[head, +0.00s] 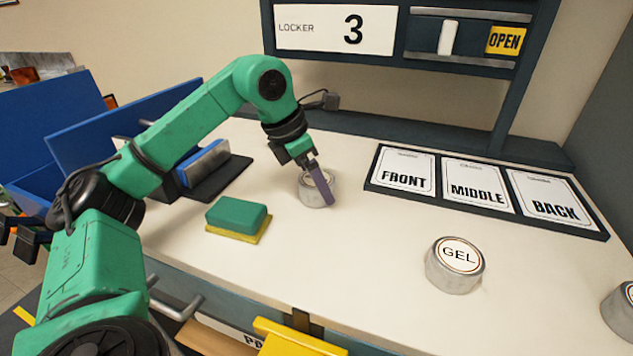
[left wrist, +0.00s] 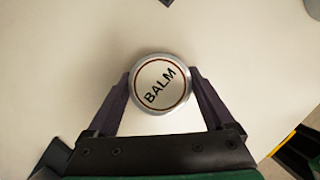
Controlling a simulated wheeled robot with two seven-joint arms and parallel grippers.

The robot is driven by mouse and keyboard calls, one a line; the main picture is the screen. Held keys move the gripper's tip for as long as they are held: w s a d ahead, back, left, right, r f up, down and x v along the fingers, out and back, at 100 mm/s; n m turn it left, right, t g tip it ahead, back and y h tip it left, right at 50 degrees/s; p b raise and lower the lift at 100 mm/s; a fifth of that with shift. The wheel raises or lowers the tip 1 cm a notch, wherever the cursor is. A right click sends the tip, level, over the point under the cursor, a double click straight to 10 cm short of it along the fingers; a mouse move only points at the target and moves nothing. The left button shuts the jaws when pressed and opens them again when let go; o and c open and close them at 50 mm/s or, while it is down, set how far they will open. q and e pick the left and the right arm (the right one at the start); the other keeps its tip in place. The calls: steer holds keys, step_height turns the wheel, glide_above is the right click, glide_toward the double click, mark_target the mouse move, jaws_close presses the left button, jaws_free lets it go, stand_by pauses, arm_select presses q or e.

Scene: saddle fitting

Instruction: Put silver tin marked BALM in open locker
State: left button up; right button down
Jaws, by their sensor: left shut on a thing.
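The silver tin marked BALM (left wrist: 160,84) sits between the two fingers of my left gripper (left wrist: 161,90) in the left wrist view, its label readable. In the head view the same tin (head: 312,190) is on or just above the white table, partly covered by a purple finger. My left gripper (head: 319,182) is shut on it from above. A sign reading LOCKER 3 (head: 335,28) stands at the back, with a yellow OPEN tag (head: 506,40) at its right. My right gripper does not show.
A silver GEL tin (head: 455,265) stands at the right, another tin (head: 620,308) at the right edge. A green and yellow sponge (head: 237,219) lies left of the BALM tin. A FRONT, MIDDLE, BACK card board (head: 484,191) lies at the back right. Table between is clear.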

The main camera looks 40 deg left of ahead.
arm_select(q)
steer(key=o, duration=1.3)
steer(key=shift+f, duration=0.1)
